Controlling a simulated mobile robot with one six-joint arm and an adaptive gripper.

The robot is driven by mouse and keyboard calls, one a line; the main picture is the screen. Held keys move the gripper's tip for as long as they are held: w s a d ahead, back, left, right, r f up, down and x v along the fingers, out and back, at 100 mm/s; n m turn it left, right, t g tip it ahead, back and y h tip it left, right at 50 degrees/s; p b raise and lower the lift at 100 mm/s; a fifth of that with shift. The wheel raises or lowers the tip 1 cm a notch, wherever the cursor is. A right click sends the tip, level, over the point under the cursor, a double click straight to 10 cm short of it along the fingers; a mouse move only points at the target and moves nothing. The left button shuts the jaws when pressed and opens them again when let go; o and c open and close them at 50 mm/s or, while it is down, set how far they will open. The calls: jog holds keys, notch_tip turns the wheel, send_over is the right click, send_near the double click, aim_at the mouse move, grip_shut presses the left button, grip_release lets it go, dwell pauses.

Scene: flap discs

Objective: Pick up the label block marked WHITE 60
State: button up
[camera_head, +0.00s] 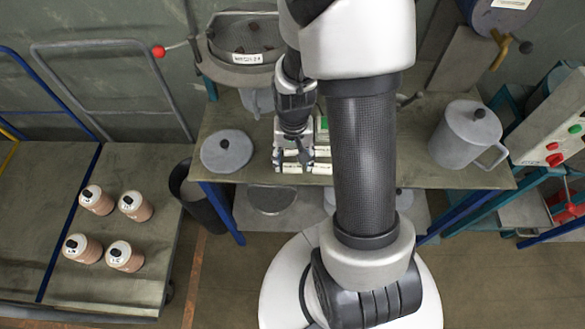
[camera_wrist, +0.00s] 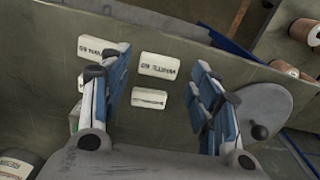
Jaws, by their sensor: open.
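My gripper (camera_head: 294,163) is open over the workbench, pointing down among the pale label blocks. In the wrist view its two blue-and-white fingers (camera_wrist: 162,62) stand wide apart. A white label block (camera_wrist: 160,65) with dark lettering lies between them, apart from both; its small print looks like WHITE 60, but I cannot be sure. A second block (camera_wrist: 149,98) lies beside it, its print too small to read. Nothing is held.
A round grey lid with a black knob (camera_head: 227,151) lies left of my gripper on the workbench (camera_head: 400,160); it also shows in the wrist view (camera_wrist: 262,112). A grey lidded pot (camera_head: 467,135) stands at the right. Several labelled spools (camera_head: 124,257) stand on the cart at left.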

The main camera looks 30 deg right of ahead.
aim_at(293, 169)
jog(key=f, duration=0.1)
jog(key=f+b, duration=0.1)
jog(key=f, duration=0.1)
jog(key=f+b, duration=0.1)
jog(key=f, duration=0.1)
jog(key=shift+w+d, duration=0.1)
jog(key=shift+w, duration=0.25)
jog(key=shift+c, duration=0.6)
jog(key=c, duration=0.5)
